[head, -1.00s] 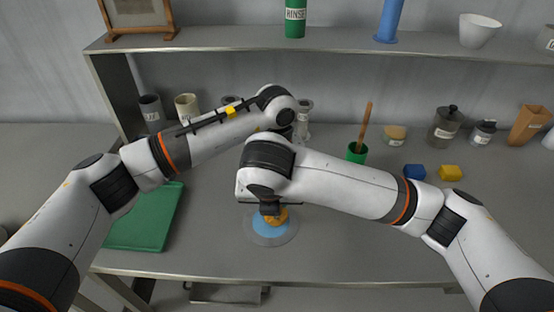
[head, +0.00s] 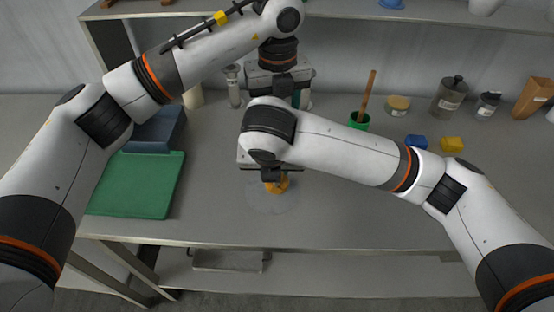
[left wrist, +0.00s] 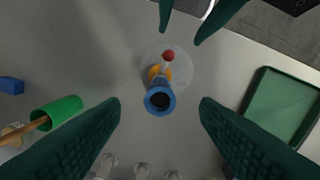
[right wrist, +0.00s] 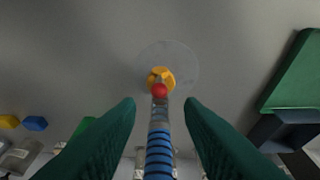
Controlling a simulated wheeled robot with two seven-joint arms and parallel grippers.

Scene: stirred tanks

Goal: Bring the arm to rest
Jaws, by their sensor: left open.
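An orange piece (head: 276,184) stands on a clear round disc (head: 262,200) near the table's front. In the left wrist view a blue tube (left wrist: 160,101) with a dark opening and a red ball (left wrist: 168,56) line up over the orange piece (left wrist: 160,72). The right wrist view shows a ribbed blue column (right wrist: 158,150) and the red ball (right wrist: 159,90). My left gripper (head: 300,98) points down behind my right wrist, open and empty. My right gripper (right wrist: 160,105) is low near the orange piece; its fingers are apart, also in the left wrist view (left wrist: 183,28).
A green cup (head: 358,122) with a wooden stick, blue (head: 416,142) and yellow (head: 452,144) blocks, and jars (head: 449,98) stand right. A shelf (head: 420,16) crosses behind. The front right table is clear.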

